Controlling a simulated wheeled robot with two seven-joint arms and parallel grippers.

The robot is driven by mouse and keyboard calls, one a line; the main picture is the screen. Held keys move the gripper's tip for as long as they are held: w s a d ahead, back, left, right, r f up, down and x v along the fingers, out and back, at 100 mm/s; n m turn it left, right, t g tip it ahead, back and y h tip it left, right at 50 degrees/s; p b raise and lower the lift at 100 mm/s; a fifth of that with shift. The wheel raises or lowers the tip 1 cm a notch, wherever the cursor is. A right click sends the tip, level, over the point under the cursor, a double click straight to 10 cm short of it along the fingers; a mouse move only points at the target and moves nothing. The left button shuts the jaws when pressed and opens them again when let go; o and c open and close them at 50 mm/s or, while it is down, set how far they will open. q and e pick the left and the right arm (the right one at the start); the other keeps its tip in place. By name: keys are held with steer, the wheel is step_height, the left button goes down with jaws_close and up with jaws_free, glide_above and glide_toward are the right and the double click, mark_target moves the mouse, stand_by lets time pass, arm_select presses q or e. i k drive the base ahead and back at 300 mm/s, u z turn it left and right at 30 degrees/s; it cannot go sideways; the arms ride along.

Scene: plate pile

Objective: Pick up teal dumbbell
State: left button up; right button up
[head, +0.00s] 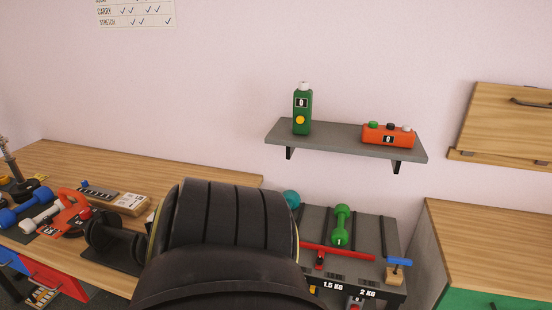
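The teal dumbbell (291,198) shows only as a rounded teal end at the back left of the grey rack (312,220). The rest of it is hidden behind a large black ribbed shape in the foreground, which appears to be a link of my own arm. Neither of my grippers can be made out in the head view, so I cannot see where they are relative to the dumbbell.
A green dumbbell (341,225) stands on the rack, with a red bar (340,252) in front and a blue-topped tool (398,262) at right. Blue (22,212) and black (110,240) dumbbells lie left. A wall shelf (345,147) holds a green bottle (302,112).

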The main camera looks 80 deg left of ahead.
mark_target(292, 198)
steer(key=u, duration=2.15)
